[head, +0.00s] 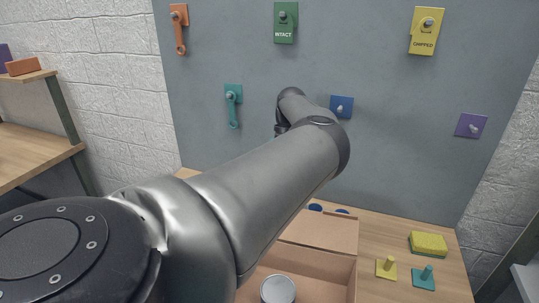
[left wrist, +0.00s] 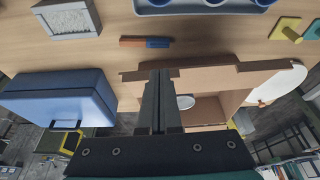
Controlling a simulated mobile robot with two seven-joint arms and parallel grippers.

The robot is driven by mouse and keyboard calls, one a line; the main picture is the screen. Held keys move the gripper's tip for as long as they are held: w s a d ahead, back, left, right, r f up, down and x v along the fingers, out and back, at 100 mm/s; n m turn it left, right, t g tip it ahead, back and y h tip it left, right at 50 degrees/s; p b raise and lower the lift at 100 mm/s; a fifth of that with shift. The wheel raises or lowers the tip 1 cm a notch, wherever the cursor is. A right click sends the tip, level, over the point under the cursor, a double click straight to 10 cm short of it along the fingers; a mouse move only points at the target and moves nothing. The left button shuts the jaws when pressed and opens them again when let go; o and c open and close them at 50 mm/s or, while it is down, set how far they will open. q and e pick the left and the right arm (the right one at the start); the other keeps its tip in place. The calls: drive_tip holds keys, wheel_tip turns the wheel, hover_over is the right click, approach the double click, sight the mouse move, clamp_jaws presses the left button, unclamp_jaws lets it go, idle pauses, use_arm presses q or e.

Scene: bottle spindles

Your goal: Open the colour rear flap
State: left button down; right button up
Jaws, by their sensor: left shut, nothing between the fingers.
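A brown cardboard box is open at the bottom middle of the head view. Its rear flap (head: 320,232) is a flat brown panel at the back edge; I cannot tell its exact tilt. A grey round-topped can (head: 278,290) is inside the box. In the left wrist view the box's cardboard edge (left wrist: 205,73) runs behind my left gripper (left wrist: 161,74), and the can (left wrist: 185,102) shows just right of the fingers. The left gripper is shut and empty, its fingers overlapping the box in the picture; contact cannot be told. My left arm hides it in the head view. The right gripper is not in view.
A blue case (left wrist: 60,98), a grey tray (left wrist: 68,18) and a red-blue block (left wrist: 145,42) are near the box. A yellow sponge (head: 428,243) and pegged plates, yellow (head: 386,270) and teal (head: 423,280), lie right. A grey panel (head: 400,130) with coloured spindle plates stands behind.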

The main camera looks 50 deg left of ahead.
use_arm(q)
drive_tip(key=v, duration=0.8)
drive_tip(key=shift+r, duration=0.3)
drive_tip(key=shift+s, duration=0.1)
